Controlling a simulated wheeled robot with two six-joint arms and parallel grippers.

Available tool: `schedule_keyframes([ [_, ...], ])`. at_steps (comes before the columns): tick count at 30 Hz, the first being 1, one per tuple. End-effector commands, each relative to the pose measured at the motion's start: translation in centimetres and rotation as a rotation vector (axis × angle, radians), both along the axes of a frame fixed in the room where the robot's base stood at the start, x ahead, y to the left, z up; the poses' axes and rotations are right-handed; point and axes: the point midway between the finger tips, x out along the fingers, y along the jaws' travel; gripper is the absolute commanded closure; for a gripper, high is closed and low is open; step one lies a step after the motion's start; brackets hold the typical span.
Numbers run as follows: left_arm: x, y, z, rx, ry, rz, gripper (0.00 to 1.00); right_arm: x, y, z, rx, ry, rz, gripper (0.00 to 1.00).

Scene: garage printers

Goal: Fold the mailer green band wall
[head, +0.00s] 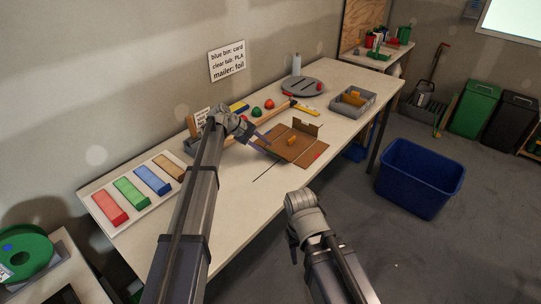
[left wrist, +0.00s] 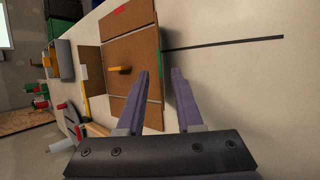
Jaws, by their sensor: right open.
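The mailer is a brown cardboard sheet (head: 300,150) lying on the table, also in the left wrist view (left wrist: 140,45). Its far wall (head: 307,128) stands upright, and a small orange piece (head: 291,141) sits on its middle. A red band (head: 319,152) marks its right side. The green band (left wrist: 160,88) runs along the edge by my left gripper. My left gripper (head: 267,149) is open; in the left wrist view its fingers (left wrist: 160,72) straddle that edge, one over the cardboard, one beyond it. I cannot tell contact. My right gripper (head: 293,250) is open and empty, in front of the table.
A tray of coloured blocks (head: 147,190) lies left on the table. A grey divided box (head: 352,103) and a round grey plate (head: 303,88) stand further back. A blue bin (head: 420,178) is on the floor at right. The table left of the mailer has a black line.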

Motion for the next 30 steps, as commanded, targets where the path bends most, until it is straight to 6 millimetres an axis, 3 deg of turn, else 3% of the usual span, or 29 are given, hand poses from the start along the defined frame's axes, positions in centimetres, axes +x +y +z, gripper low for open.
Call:
schedule_keyframes([
  [1,0.2,-0.5,-1.2,0.0,0.0,-0.002,0.65,0.0,0.0,-1.2,0.0,0.0,0.0,0.5],
  [7,0.9,-2.3,-3.2,0.001,-0.001,-0.002,0.65,0.0,0.0,-3.2,0.0,0.0,0.0,0.5],
  [18,1.0,-2.9,-3.4,0.001,0.0,-0.001,0.65,0.0,0.0,-3.4,0.0,0.0,0.0,0.5],
  [27,1.0,-2.9,-3.4,0.001,0.0,-0.001,0.99,0.0,0.0,-3.4,0.0,0.0,0.0,0.5],
  [30,1.0,-2.9,-3.4,0.001,0.0,-0.001,1.0,0.0,0.0,-3.4,0.0,0.0,0.0,0.5],
])
